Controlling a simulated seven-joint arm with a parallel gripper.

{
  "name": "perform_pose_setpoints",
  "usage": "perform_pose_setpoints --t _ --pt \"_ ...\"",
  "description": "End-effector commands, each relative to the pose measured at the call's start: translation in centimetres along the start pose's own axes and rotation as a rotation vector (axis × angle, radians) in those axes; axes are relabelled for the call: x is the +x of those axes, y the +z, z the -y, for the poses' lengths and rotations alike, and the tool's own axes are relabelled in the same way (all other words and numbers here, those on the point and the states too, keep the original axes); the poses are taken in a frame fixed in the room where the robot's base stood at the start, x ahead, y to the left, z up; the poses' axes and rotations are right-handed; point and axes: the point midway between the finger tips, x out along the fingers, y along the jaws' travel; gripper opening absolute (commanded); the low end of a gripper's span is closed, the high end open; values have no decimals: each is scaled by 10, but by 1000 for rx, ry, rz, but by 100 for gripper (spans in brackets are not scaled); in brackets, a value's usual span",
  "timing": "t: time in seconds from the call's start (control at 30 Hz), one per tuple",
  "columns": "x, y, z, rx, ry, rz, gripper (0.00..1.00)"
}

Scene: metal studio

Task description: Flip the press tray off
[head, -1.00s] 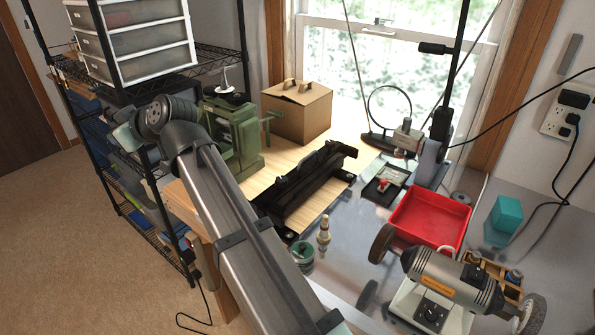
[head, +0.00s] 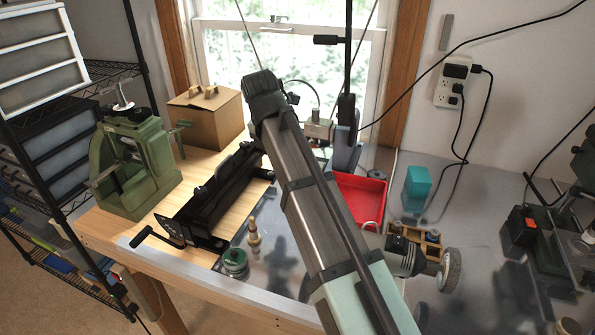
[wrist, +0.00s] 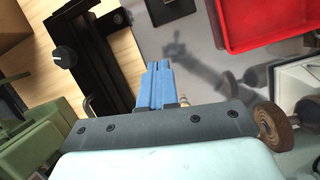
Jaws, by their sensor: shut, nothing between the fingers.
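My gripper (wrist: 158,84) has blue fingers, shut together and empty. In the wrist view they hang above the grey metal bench top, clear of any object; in the head view they are hidden behind my arm. The green press (head: 135,165) stands upright at the left of the bench, and part of it shows at the wrist view's left edge (wrist: 40,145). A dark flat piece (wrist: 170,9), possibly the small black tray, is cut off at the wrist view's top edge. In the head view my arm hides that area. No switch position can be read.
A long black tool (head: 215,195) lies between the press and my arm. A red bin (head: 360,195) is right of the arm, with a teal block (head: 416,188) beyond. A cardboard box (head: 207,115) stands behind. A grinder wheel (wrist: 280,127) is close right of my gripper.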

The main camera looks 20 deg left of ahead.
Motion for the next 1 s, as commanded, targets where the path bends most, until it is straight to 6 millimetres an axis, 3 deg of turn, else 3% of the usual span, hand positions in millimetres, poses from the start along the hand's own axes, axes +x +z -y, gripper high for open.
perform_pose_setpoints --t 0.1,0.33,0.9,1.0 --pt "4 11 17 -27 -46 5 0" --pt "19 12 22 -37 -60 6 0" --pt "106 12 26 -36 -57 5 0" --pt "111 28 24 -34 -57 6 0"
